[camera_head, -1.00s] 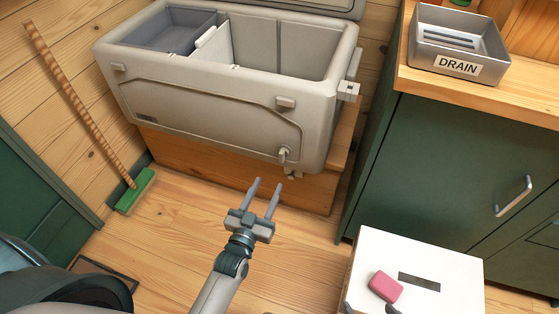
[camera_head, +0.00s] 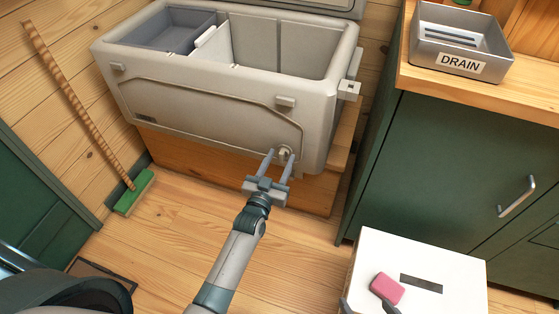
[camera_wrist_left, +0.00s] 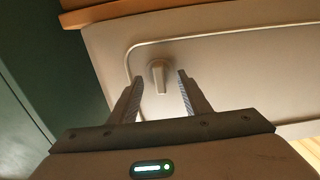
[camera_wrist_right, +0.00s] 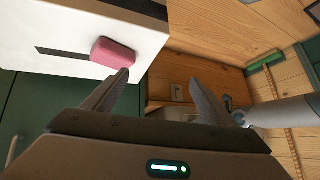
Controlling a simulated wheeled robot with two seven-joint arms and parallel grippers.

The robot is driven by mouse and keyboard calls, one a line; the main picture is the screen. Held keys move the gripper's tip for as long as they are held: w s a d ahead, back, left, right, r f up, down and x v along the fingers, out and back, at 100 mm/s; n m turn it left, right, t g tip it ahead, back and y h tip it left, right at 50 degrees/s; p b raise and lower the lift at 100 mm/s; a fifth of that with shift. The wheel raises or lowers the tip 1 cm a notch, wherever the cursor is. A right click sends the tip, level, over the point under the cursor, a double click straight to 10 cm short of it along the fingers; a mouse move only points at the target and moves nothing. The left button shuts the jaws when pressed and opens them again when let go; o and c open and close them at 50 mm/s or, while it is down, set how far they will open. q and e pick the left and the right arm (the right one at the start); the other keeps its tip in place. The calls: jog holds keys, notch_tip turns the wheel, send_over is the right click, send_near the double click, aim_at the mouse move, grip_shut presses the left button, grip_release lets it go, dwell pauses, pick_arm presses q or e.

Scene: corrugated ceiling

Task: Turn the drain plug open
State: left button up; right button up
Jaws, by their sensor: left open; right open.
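The drain plug (camera_head: 285,152) is a small light-coloured tap-like knob low on the front right of the grey cooler (camera_head: 200,115). In the left wrist view the plug (camera_wrist_left: 158,76) shows a round base with a single lever, standing between my finger lines. My left gripper (camera_head: 279,155) is open, with its fingertips on either side of the plug; I cannot tell whether they touch it. It also shows in the left wrist view (camera_wrist_left: 156,78). My right gripper (camera_wrist_right: 163,80) is open and empty near the white box; its fingertips just show at the bottom of the head view.
A white slotted box (camera_head: 380,258) with a pink block (camera_head: 387,288) on top stands at the lower right. A grey tray labelled DRAIN (camera_head: 460,65) sits on the counter above the green cabinet (camera_head: 430,170). A broom (camera_head: 135,192) leans at the left. The floor between is clear.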

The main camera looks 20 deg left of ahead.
pick_arm(q)
jog(key=c, duration=1)
